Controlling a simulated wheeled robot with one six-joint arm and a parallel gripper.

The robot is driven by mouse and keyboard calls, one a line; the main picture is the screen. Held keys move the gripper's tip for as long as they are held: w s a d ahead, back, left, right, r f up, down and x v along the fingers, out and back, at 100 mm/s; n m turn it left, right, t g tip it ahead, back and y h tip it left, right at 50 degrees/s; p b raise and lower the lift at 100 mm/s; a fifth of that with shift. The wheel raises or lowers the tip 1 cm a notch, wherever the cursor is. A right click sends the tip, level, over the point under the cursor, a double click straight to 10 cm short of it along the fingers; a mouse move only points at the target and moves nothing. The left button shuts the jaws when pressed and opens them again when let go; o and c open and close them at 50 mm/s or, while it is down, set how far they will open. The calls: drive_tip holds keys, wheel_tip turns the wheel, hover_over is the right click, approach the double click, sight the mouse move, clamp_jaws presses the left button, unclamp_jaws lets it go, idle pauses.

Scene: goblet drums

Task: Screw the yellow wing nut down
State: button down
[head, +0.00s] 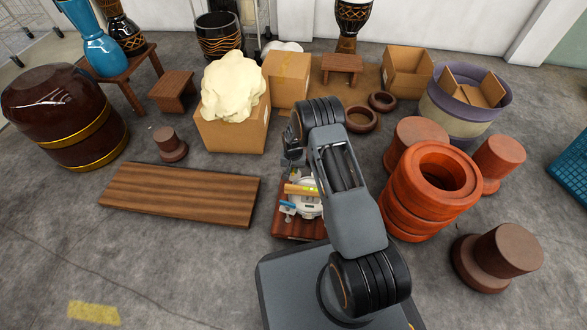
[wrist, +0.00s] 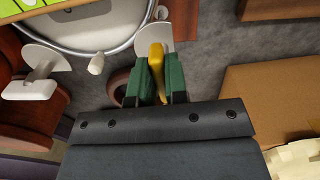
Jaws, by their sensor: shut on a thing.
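The yellow wing nut (wrist: 156,57) shows at the centre top of the wrist view, upright between the two green fingertips of my gripper (wrist: 158,72). The fingers are closed on its sides. A white plate (wrist: 168,46) lies just behind the nut. Left of it is a round white piece with a shiny rim (wrist: 100,45), with a white knob (wrist: 96,64) and a white handle (wrist: 30,88). In the head view the white piece (head: 309,208) sits on a small brown wooden stand (head: 290,228). My arm hides the nut there. Threads under the nut cannot be made out.
A yellow-brown bar (head: 300,190) and a blue piece (head: 287,208) lie at the white piece. A wooden board (head: 180,193) lies to the left. A box with a cream lump (head: 233,135) stands behind. Stacked orange rings (head: 398,215) stand close on the right.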

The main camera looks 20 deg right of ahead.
drive_tip(key=shift+a+m, duration=0.1)
drive_tip(key=shift+m, duration=1)
drive_tip(key=shift+w+m, duration=0.1)
drive_tip(key=shift+m, duration=0.2)
drive_tip(key=c, duration=1.1)
unclamp_jaws()
drive_tip(key=shift+c, duration=0.2)
drive_tip(key=shift+r, duration=0.1)
wheel_tip(320, 180, up, 14)
drive_tip(key=p, duration=0.5)
